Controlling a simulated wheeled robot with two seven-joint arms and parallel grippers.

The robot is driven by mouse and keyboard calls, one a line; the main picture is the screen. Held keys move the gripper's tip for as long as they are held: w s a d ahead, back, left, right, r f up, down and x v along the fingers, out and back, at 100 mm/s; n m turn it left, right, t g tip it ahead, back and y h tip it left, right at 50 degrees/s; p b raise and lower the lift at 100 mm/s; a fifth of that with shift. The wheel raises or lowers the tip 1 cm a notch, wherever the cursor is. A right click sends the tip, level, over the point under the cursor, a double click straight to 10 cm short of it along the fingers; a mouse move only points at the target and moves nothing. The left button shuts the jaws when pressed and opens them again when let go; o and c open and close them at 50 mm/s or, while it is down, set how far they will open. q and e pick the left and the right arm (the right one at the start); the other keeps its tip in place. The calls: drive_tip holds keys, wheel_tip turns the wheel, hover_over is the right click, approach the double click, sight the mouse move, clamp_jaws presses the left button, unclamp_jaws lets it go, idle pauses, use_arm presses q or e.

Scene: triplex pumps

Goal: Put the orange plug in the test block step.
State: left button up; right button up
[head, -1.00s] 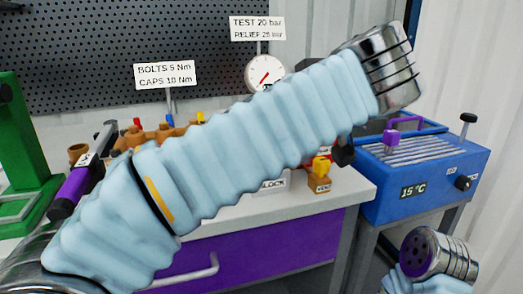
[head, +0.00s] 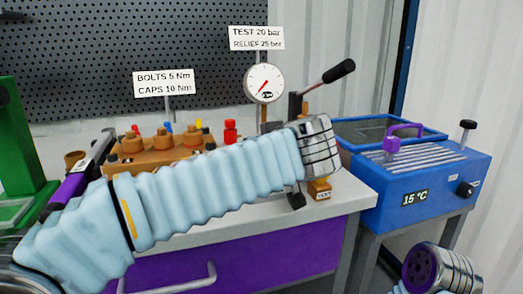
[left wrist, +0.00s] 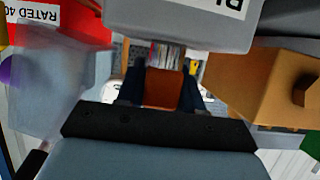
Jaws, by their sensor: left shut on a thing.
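My left gripper (left wrist: 162,80) is shut on an orange plug (left wrist: 162,92), held between its two dark fingers in the left wrist view. A grey block (left wrist: 185,28) with a partly cut-off label, seemingly the test block, is at the top of that view. I cannot tell whether the plug touches it. In the head view my left arm covers the grey block and the plug. A dark part of the gripper (head: 296,199) shows below the chrome wrist, beside a small labelled orange-brown block (head: 319,188). My right gripper is not in view.
A pressure gauge (head: 264,83) and a lever (head: 325,86) stand behind my left wrist. A brown rack (head: 155,155) with several coloured pieces is at the left. A blue cooling box (head: 415,175) stands at the right. The bench front right (head: 345,195) is clear.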

use_arm(q)
drive_tip(key=shift+f+b, duration=0.25)
drive_tip(key=shift+b, duration=0.05)
drive_tip(key=o, duration=1)
drive_tip(key=shift+r, duration=0.1)
drive_tip(key=shift+o, duration=0.2)
drive_tip(key=shift+r+p, duration=0.15)
drive_tip(key=shift+p, duration=0.15)
drive_tip(key=shift+s+d+r, duration=0.1)
drive_tip(key=shift+s, duration=0.15)
drive_tip(key=v, duration=1.1)
drive_tip(key=shift+s+b, duration=0.25)
drive_tip(key=shift+b, duration=0.15)
